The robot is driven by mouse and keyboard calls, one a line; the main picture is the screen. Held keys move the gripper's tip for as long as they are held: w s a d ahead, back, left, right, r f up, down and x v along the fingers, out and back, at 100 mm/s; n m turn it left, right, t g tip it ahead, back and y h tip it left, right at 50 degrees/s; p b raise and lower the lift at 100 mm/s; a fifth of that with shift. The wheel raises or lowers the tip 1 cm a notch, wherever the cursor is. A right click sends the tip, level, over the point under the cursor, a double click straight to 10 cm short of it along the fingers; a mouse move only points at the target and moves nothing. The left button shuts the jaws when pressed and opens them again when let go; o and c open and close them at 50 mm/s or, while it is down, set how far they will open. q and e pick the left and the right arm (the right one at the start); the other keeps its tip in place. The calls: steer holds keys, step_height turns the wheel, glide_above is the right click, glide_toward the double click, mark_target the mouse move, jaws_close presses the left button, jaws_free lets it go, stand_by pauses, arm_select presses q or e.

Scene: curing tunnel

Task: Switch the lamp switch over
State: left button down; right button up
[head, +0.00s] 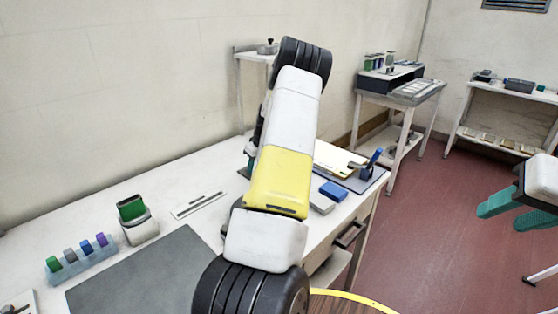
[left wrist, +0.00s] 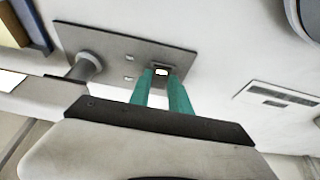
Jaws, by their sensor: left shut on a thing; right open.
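In the left wrist view, a grey plate (left wrist: 110,52) carries a small dark piece with a bright white face (left wrist: 161,71), which looks like the lamp switch. The teal fingers of my left gripper (left wrist: 160,82) reach the plate there and are shut on this switch. A round grey post (left wrist: 88,66) stands on the same plate, to the left. In the head view my left arm hides the switch and nearly all of that gripper. My right gripper (head: 508,214) is open and empty at the right edge, over the floor, away from the table.
The white table (head: 175,183) bears a dark mat (head: 150,275), a rack of coloured pieces (head: 82,262), a green-topped block (head: 134,220), a white slotted plate (head: 199,204) and a blue block (head: 333,191). A side table (head: 400,98) and shelf stand behind. Red floor is open at right.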

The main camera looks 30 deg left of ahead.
arm_select(q)
steer(key=shift+a+h, duration=0.3)
steer(key=shift+h, duration=0.4)
steer(key=shift+w+r+g+h, duration=0.1)
steer(key=shift+g+h, duration=0.3)
steer(key=shift+h, duration=0.1)
steer(key=c, duration=1.2)
jaws_free()
steer(key=shift+r, duration=0.1)
step_height(320, 180, up, 8)
steer(key=d, duration=0.1)
steer(key=shift+f, duration=0.2)
